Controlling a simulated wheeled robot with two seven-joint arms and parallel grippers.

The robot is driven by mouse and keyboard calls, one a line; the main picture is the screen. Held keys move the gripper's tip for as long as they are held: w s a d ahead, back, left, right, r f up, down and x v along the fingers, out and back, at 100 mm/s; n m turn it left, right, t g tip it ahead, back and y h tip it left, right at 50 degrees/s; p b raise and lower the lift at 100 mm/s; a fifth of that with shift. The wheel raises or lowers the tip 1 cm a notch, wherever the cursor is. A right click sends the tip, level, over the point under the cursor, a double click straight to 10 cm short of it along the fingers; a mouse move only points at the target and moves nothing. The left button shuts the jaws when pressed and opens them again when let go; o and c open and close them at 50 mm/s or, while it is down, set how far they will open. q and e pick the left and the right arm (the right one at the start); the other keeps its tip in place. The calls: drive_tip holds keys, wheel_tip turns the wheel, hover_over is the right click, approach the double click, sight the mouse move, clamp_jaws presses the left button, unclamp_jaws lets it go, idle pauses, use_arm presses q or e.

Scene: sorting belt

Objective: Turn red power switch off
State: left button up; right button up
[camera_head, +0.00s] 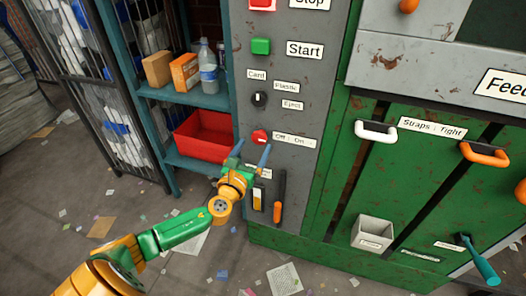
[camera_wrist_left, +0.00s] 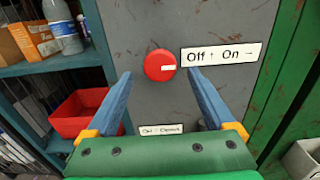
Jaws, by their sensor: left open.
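The red power switch (camera_head: 260,137) is a round red knob on the grey panel, left of the "Off ↑ On →" label (camera_head: 295,140). In the left wrist view the knob (camera_wrist_left: 158,64) shows a white mark at its right side, lying level and pointing right, the On direction. My left gripper (camera_head: 251,152) is open and empty, its blue fingers reaching toward the panel just below the knob. In the left wrist view the fingertips lie to either side of the knob, and I see no contact. My right gripper is not in view.
Above the switch are a black selector knob (camera_head: 259,99) and a green Start button (camera_head: 261,46). Below hangs an orange-handled lever (camera_head: 280,190). A teal shelf (camera_head: 190,97) with a red bin (camera_head: 205,135) stands left; green cabinet doors (camera_head: 400,185) with handles stand right.

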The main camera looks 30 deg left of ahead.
sight(258, 140)
use_arm(q)
drive_tip(key=x, duration=0.3)
drive_tip(key=shift+a+f, duration=0.1)
drive_tip(key=shift+f, duration=0.05)
drive_tip(key=shift+w, duration=0.35)
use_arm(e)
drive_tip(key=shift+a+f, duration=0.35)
use_arm(q)
drive_tip(key=c, duration=1.3)
drive_tip(key=shift+c, duration=0.2)
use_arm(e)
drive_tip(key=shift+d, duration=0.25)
